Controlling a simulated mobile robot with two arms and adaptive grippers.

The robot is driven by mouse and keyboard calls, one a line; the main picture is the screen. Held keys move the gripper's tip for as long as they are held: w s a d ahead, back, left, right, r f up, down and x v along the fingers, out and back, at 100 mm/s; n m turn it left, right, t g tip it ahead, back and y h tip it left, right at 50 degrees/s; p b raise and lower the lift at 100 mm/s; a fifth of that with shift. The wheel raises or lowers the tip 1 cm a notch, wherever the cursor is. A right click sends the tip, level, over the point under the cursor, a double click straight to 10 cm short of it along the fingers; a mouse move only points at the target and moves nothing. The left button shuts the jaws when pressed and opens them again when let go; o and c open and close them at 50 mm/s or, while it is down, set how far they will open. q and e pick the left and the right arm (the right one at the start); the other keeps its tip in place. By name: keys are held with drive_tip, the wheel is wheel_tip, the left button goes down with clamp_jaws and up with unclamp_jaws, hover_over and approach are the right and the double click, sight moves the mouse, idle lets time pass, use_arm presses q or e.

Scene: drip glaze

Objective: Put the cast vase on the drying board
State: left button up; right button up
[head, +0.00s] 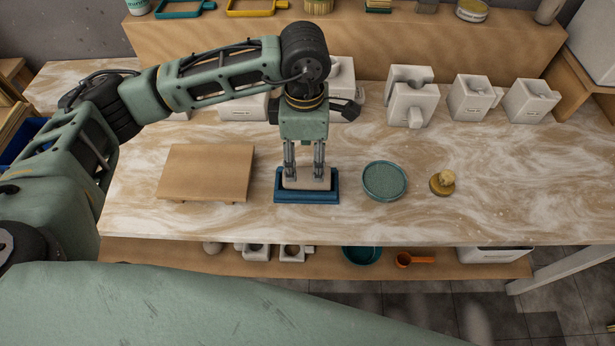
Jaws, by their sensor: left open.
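My left gripper (305,172) points straight down, open, over a blue stand (307,198) near the table's middle. A pale, off-white piece (306,184) sits in the blue stand, between or just below the fingers. The gripper partly hides it, so I cannot tell whether it is the cast vase or whether the fingers touch it. No other vase shows clearly. The drying board looks to be the flat brown board (205,172) to the left of the blue stand. It is bare. My right gripper is not in view.
Several white plaster moulds, one here (409,97), stand along the back. A teal round dish (385,181) and a small yellow sponge-like piece (443,182) lie to the right. A lower shelf (440,264) holds cups and bowls. The marbled table (530,195) is clear at front right.

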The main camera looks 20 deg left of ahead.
sight(307, 172)
use_arm(q)
drive_tip(key=f, duration=0.1)
drive_tip(key=f+p, duration=0.1)
drive_tip(key=f, duration=0.1)
drive_tip(key=f+p, duration=0.1)
drive_tip(key=f, duration=0.1)
drive_tip(key=shift+s+d+f, duration=0.2)
drive_tip(key=shift+s+d, duration=0.1)
drive_tip(key=shift+f, duration=0.3)
drive_tip(key=shift+c, duration=0.6)
drive_tip(key=c, duration=1.3)
drive_tip(key=shift+c, duration=0.5)
drive_tip(key=shift+r, duration=0.1)
